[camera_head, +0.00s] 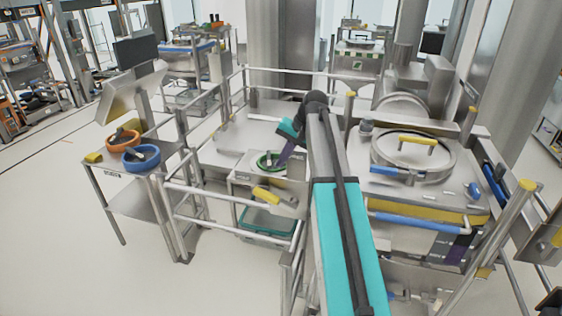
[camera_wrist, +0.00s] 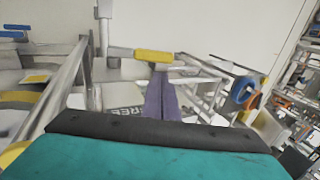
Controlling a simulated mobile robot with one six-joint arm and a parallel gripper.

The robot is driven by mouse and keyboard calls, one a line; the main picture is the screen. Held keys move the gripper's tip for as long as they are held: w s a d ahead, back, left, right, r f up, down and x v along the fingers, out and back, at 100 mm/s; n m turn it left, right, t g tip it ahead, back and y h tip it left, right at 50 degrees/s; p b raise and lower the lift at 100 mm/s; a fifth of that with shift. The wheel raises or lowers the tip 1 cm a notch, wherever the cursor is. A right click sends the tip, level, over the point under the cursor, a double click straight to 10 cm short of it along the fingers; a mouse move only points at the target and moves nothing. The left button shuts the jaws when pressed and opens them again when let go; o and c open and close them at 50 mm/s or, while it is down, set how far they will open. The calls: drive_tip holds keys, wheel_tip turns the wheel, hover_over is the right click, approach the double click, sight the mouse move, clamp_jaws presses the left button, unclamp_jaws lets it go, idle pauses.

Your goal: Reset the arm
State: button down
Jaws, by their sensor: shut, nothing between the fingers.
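My arm, grey with teal covers, reaches up from the bottom of the head view and bends down to the left at its far end. My gripper (camera_head: 280,164) points down, its purple fingers over a small steel platform near a dark green ring (camera_head: 265,161). In the wrist view my gripper (camera_wrist: 160,78) has its two purple fingers together with nothing between them. A yellow-sleeved handle (camera_wrist: 153,56) shows just beyond the fingertips; I cannot tell how far apart they are. A yellow handle (camera_head: 266,194) also lies below the gripper in the head view.
A steel vessel lid (camera_head: 412,150) with yellow and blue handles stands right of my arm. White rails (camera_head: 215,193) enclose the platform. A side table at left holds an orange ring (camera_head: 123,141) and a blue ring (camera_head: 141,158). A teal bin (camera_head: 267,223) sits low. Floor at lower left is clear.

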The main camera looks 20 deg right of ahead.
idle(0.4)
drive_tip(key=s+a+f+g+b, duration=0.15)
drive_tip(key=a+f, duration=0.25)
drive_tip(key=f, duration=0.6)
drive_tip(key=s+a+f+n+g+b, duration=0.1)
drive_tip(key=s+a+f+b, duration=0.15)
drive_tip(key=a+f, duration=0.45)
drive_tip(key=s+a+f+g+b, duration=0.1)
drive_tip(key=s+a+f+g, duration=0.15)
drive_tip(key=f, duration=0.95)
drive_tip(key=s+a+f+n+g+b, duration=0.1)
drive_tip(key=s+a+f, duration=0.2)
drive_tip(key=s+f, duration=0.6)
drive_tip(key=s+a+f+g+b, duration=0.1)
drive_tip(key=s+a+f, duration=0.2)
drive_tip(key=s+f, duration=0.5)
drive_tip(key=s+f+n+g+h+b, duration=0.1)
drive_tip(key=s+f+n, duration=0.2)
drive_tip(key=s+f, duration=0.6)
drive_tip(key=s+d+f+n+h+b, duration=0.1)
drive_tip(key=s+f+n+h+b, duration=0.1)
drive_tip(key=s+f, duration=0.6)
drive_tip(key=shift+s+d+f+n+g+h, duration=0.15)
drive_tip(key=shift+s+f+n+g+h, duration=0.35)
drive_tip(key=shift+s, duration=2.7)
